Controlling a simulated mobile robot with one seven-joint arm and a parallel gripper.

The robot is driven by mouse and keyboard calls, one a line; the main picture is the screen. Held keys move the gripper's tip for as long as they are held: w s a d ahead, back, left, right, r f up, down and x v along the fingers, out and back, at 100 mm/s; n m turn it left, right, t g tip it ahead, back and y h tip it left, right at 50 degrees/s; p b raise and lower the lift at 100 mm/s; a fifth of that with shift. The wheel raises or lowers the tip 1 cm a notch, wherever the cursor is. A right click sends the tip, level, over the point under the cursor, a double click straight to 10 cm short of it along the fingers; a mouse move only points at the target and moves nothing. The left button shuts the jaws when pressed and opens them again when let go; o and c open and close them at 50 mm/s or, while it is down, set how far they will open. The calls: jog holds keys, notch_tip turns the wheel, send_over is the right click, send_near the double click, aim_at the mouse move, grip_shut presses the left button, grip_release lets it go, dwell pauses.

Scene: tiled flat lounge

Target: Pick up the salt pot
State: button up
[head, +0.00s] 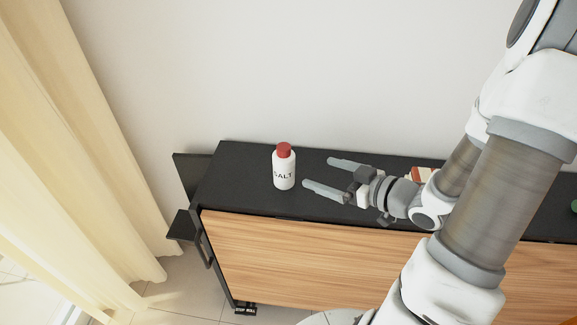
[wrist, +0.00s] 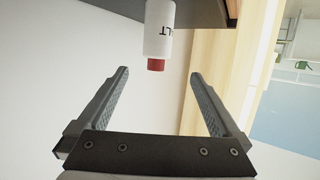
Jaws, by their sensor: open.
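The salt pot (head: 284,168) is a white bottle with a red cap and the word SALT. It stands upright on the black top of a wooden-fronted cabinet (head: 245,165), near its left end. In the wrist view the salt pot (wrist: 158,32) shows upside down, beyond the fingertips and between their lines. My gripper (head: 318,174) is open and empty, to the right of the salt pot, with its fingers pointing left towards it. A gap shows between the fingertips and the pot. In the wrist view both fingers of my gripper (wrist: 160,72) are spread wide.
A red and cream item (head: 422,174) on the cabinet top is partly hidden behind my arm. A green thing (head: 574,206) shows at the right edge. A plain wall (head: 300,70) rises behind the cabinet. A cream curtain (head: 75,130) hangs to the left.

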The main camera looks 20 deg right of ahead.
aim_at(290, 163)
jog(key=b+x, duration=0.3)
jog(key=x, duration=0.8)
jog(key=shift+f, duration=0.1)
jog(key=shift+w+r+b+x, duration=0.15)
jog(key=shift+b+x, duration=0.1)
jog(key=shift+x, duration=0.7)
jog(key=shift+w+r+b+x, duration=0.15)
jog(key=shift+b+x, duration=0.1)
jog(key=shift+x, duration=0.7)
jog(key=shift+r+b+x, duration=0.15)
jog(key=shift+b+x, duration=0.1)
jog(key=shift+x, duration=0.75)
jog(key=shift+s+d, duration=0.1)
jog(key=shift+d, duration=0.15)
jog(key=c, duration=1.4)
jog(key=shift+c, duration=0.4)
jog(key=shift+r, duration=0.15)
